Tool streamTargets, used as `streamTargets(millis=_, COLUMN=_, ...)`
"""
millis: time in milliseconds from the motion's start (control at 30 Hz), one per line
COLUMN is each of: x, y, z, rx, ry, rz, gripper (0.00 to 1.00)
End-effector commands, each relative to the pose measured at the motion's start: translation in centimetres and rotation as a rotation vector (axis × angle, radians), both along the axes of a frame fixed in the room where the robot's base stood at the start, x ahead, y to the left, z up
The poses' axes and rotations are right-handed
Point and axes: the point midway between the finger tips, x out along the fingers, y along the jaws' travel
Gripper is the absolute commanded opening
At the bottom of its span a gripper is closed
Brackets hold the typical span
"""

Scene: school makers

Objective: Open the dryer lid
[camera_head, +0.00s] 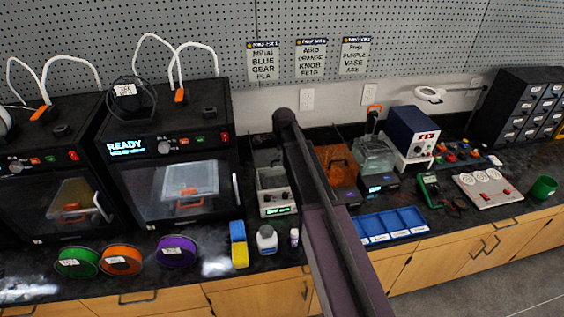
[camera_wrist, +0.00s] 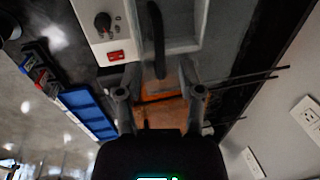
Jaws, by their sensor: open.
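Two lidded units stand on the bench in the head view. One is an orange see-through box (camera_head: 338,168) with a dark handle. To its right is a grey translucent box (camera_head: 375,157) with a small lit display; its lid looks down. I cannot tell for sure which is the dryer. My gripper (camera_wrist: 160,74) is open and empty in the wrist view. An orange surface (camera_wrist: 172,109), apparently the orange box, shows between and below its fingers. Contact cannot be told. My arm hides the gripper and part of the orange box in the head view.
A light grey tank unit (camera_head: 276,191) stands left of my arm, and a blue compartment tray (camera_head: 372,240) lies in front. A blue power supply (camera_head: 410,132) stands to the right. Two printers (camera_head: 170,150) fill the left. The pegboard wall (camera_head: 400,50) bounds the back.

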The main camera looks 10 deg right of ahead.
Motion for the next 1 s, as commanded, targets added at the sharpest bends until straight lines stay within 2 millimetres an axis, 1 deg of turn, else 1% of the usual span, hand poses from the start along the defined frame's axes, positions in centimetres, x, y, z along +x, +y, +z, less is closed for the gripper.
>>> streamTargets(millis=33, x=0.09, y=-0.02, z=-0.62, rx=0.0, ry=0.0, rz=0.0, gripper=0.48)
streamTargets(millis=200, x=0.22, y=-0.04, z=-1.2, rx=0.0, ry=0.0, rz=0.0, gripper=0.48)
streamTargets(millis=633, x=0.27, y=-0.21, z=-1.31, rx=0.0, ry=0.0, rz=-0.002, gripper=0.48)
streamTargets(millis=667, x=0.27, y=-0.21, z=-1.31, rx=0.0, ry=0.0, rz=-0.002, gripper=0.45)
streamTargets(millis=700, x=0.27, y=-0.21, z=-1.31, rx=0.0, ry=0.0, rz=-0.002, gripper=0.34)
streamTargets(millis=767, x=0.27, y=-0.2, z=-1.31, rx=0.0, ry=0.0, rz=-0.002, gripper=0.16)
streamTargets(millis=800, x=0.26, y=-0.2, z=-1.31, rx=0.0, ry=0.0, rz=-0.002, gripper=0.04)
streamTargets(millis=833, x=0.26, y=-0.19, z=-1.31, rx=0.0, ry=0.0, rz=-0.002, gripper=0.0)
streamTargets(millis=1000, x=0.25, y=-0.18, z=-1.32, rx=0.0, ry=0.0, rz=-0.002, gripper=0.0)
